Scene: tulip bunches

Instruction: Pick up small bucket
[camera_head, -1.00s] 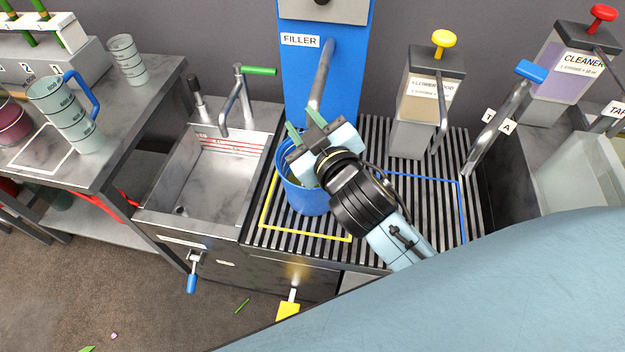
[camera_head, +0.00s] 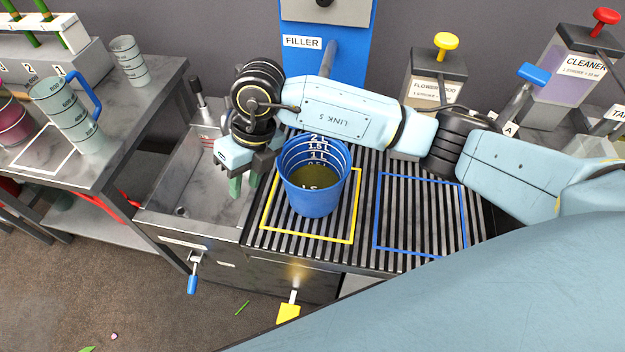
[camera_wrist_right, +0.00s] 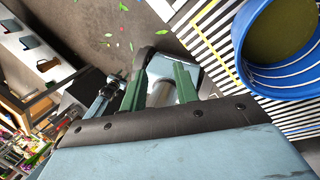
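A blue bucket (camera_head: 314,203) with white volume marks stands upright on the slatted grate, inside the yellow outline. It holds a brownish-yellow liquid. In the right wrist view the bucket (camera_wrist_right: 275,78) shows at the upper right, partly cut off. My right gripper (camera_head: 244,186) is over the sink, just left of the bucket, with its green fingers pointing down. The fingers are apart and empty; they also show in the right wrist view (camera_wrist_right: 160,90). My left gripper is not in view.
The sink (camera_head: 195,185) lies left of the grate. The blue filler (camera_head: 300,65) and flower food dispenser (camera_head: 436,75) stand behind. The blue outlined square (camera_head: 421,255) right of the bucket is empty. Measuring jugs (camera_head: 62,110) stand on the left table.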

